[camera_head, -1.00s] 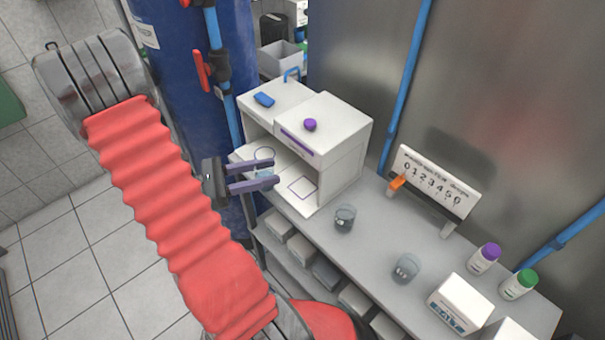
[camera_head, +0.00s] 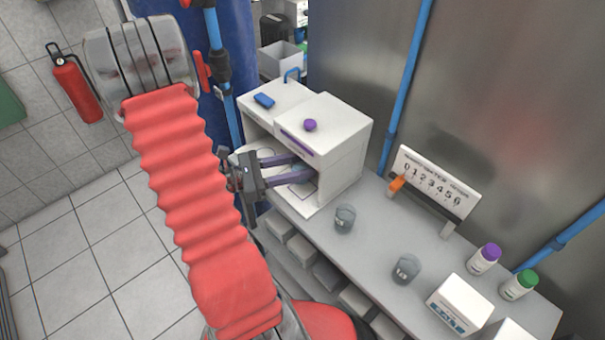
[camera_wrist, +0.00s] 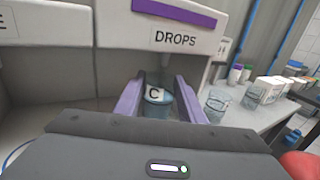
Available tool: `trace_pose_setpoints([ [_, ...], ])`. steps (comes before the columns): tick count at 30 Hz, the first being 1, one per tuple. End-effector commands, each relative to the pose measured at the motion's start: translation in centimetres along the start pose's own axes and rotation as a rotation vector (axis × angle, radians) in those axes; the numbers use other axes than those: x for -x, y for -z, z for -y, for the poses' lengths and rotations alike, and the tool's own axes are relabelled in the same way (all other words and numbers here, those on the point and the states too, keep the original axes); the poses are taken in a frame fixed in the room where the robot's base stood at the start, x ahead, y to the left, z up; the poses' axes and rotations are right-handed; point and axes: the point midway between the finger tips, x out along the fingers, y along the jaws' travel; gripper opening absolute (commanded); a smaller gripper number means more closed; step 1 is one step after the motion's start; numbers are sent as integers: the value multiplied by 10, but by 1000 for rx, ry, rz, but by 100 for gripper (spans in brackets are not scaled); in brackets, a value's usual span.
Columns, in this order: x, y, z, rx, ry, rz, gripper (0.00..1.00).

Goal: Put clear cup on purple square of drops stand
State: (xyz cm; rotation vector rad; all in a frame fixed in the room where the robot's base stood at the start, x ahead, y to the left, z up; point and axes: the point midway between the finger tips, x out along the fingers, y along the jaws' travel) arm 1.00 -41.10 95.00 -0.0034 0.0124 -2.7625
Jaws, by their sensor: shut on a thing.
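My gripper (camera_head: 292,171) reaches into the right bay of the white stand in the head view, over the square outline on its floor. In the wrist view the purple fingers (camera_wrist: 158,102) are closed on a clear cup (camera_wrist: 156,111) labelled C. The cup is inside the bay under the DROPS label (camera_wrist: 175,39). The drops stand (camera_head: 342,150) has a purple strip and a purple knob on top. The fingers hide most of the square (camera_head: 297,191). I cannot tell whether the cup touches the floor.
Two other cups, one near the stand (camera_head: 344,218) and one farther right (camera_head: 406,269), are on the grey bench. A number board (camera_head: 436,186), two bottles (camera_head: 484,259) and a white box (camera_head: 460,304) are also there. The stand's walls and top enclose the bay.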

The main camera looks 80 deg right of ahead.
Motion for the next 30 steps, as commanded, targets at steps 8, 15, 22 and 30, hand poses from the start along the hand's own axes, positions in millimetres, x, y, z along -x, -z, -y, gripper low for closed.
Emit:
trace_pose_setpoints([
  [8,-8,20,1,5,1,1,12],
  [15,-8,35,0,1,1,0,12],
  [22,-8,35,0,0,1,0,12],
  [30,-8,37,0,0,1,0,44],
])
